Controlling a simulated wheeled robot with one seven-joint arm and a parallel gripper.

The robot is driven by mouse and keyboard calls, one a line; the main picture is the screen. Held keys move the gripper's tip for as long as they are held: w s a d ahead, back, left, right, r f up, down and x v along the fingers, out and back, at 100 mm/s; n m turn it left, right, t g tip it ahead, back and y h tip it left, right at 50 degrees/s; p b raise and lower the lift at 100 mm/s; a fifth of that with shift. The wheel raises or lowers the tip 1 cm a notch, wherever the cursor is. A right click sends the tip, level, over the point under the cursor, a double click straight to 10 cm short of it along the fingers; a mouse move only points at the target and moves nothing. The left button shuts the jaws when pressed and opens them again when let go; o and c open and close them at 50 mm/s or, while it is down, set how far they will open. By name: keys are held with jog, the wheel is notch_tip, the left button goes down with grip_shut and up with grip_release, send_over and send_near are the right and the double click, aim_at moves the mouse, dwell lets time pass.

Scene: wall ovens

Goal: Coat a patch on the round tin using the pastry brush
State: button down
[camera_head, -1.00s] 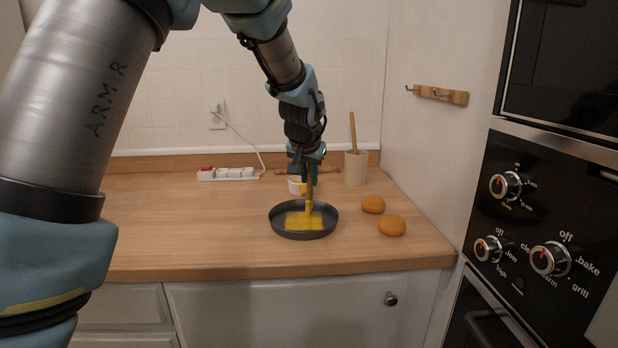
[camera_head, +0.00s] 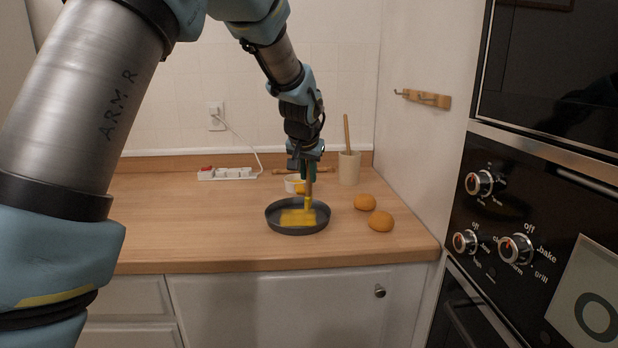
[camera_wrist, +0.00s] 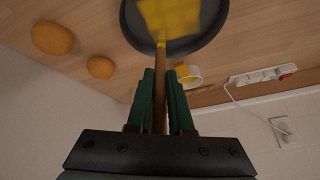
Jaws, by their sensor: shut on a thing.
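The round tin (camera_head: 271,224) is dark grey and shallow and sits on the wooden counter. A yellow patch (camera_head: 296,217) covers part of its floor; the patch also shows in the wrist view (camera_wrist: 178,16). My gripper (camera_head: 308,175) is shut on the wooden handle of the pastry brush (camera_head: 308,190), above the tin. The brush is nearly upright, its yellow head down at the patch. In the wrist view the handle (camera_wrist: 160,90) runs between the green fingers. I cannot tell exactly how firmly the bristles touch the tin.
A small white bowl with yellow content (camera_head: 292,184) stands just behind the tin. Two round buns (camera_head: 381,221) lie to the right. A beige pot (camera_head: 349,168), rolling pin (camera_head: 322,170) and power strip (camera_head: 228,174) are near the wall. The counter's left is clear.

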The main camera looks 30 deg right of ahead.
jog(key=shift+r+p, duration=1.95)
jog(key=shift+r, duration=1.35)
jog(key=shift+f, duration=0.1)
